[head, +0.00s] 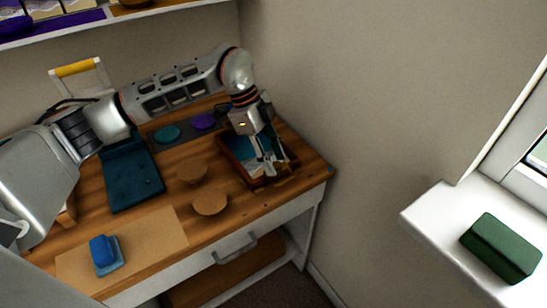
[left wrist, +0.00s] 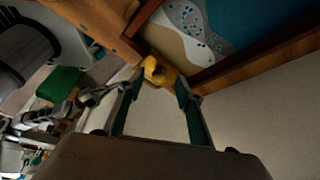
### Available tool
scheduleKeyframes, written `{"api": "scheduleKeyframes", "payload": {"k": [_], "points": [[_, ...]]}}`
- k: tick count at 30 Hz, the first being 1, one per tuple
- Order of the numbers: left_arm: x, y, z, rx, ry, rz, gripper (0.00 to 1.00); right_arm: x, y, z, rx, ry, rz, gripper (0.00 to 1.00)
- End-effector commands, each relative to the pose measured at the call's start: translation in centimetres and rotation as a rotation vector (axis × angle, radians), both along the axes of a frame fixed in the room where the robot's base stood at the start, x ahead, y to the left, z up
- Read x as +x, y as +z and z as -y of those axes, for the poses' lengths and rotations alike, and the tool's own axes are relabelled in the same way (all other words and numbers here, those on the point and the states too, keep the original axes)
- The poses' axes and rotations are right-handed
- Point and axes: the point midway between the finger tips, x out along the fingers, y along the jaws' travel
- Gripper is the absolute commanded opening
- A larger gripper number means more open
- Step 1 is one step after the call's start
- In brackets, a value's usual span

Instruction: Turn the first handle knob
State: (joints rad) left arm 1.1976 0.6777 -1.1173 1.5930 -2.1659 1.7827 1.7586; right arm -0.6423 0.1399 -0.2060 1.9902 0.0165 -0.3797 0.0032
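A wooden tray (head: 250,178) with a resin picture of blue, white and sand colours stands at the right end of the workbench. My left gripper (head: 267,160) points down over the tray in the head view. In the left wrist view my left gripper (left wrist: 160,85) is open, with its two fingertips on either side of the knob. I cannot tell whether they touch it. My right gripper is not in the head view, and I cannot make it out clearly in the left wrist view.
The wooden workbench (head: 232,228) carries a dark teal mat or board (head: 130,178), two round wooden discs (head: 210,201), a blue block (head: 102,250) and coloured pots (head: 203,121). A green block (head: 500,247) lies on the white windowsill (head: 440,225). A wall closes off the bench's right.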

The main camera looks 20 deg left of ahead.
Motion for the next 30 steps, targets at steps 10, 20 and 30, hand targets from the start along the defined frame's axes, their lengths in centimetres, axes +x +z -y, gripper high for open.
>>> {"api": "scheduleKeyframes", "payload": {"k": [10,20,30], "points": [[0.0,0.0,0.0,0.000,0.000,0.000,0.07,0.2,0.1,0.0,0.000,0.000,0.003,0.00],[0.0,0.1,0.0,0.000,-0.012,0.000,0.00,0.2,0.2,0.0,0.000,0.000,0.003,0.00],[0.3,0.4,0.1,0.001,-0.175,0.002,0.00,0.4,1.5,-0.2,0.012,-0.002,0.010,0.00]]}}
